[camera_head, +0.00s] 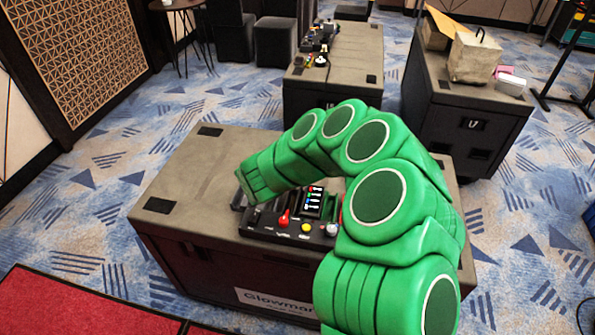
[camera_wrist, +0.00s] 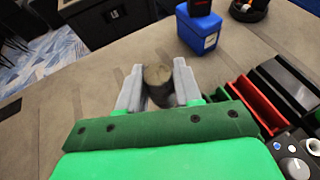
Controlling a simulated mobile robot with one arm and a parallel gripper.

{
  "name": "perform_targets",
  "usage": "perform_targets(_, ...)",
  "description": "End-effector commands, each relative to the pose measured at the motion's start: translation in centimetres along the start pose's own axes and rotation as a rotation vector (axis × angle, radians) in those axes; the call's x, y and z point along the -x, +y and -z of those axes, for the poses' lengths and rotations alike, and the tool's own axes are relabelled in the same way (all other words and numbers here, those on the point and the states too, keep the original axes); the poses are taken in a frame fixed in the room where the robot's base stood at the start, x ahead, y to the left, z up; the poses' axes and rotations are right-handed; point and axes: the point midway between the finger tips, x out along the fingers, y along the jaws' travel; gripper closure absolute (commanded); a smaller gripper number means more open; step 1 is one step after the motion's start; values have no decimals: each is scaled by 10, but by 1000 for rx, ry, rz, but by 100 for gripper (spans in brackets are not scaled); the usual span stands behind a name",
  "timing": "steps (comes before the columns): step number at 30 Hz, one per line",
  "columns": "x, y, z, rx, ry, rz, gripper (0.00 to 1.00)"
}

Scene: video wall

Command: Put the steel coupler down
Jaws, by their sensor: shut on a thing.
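In the wrist view my gripper (camera_wrist: 158,85) has its two grey fingers shut on a short round grey-brown piece, the steel coupler (camera_wrist: 157,76). The coupler is between the fingers with its flat round end showing; its lower part is hidden by the gripper. Behind it is the grey-brown top of a case (camera_wrist: 85,85). I cannot tell whether the coupler touches that top. In the head view my green arm reaches over this case (camera_head: 195,165), and the arm hides the gripper and the coupler.
A blue box (camera_wrist: 199,30) stands just beyond the gripper, with a dark round dish (camera_wrist: 248,10) farther right. Red and black bins (camera_wrist: 262,105) are close at right. A control panel with coloured knobs (camera_head: 285,219) sits on the case. The case top at left is clear.

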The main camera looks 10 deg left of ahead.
Motion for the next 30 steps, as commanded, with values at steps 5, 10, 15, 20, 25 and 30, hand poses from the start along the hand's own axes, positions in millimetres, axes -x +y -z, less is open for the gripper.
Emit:
perform_targets(5,-7,-7,0,-12,-1,30,96)
perform_targets(10,-19,6,2,-11,-2,26,96)
perform_targets(15,-34,16,5,-9,-2,29,96)
perform_targets(20,-47,27,5,-12,-4,29,96)
perform_targets(25,-59,38,9,-10,-1,26,96)
perform_targets(30,-71,47,9,-11,-3,29,96)
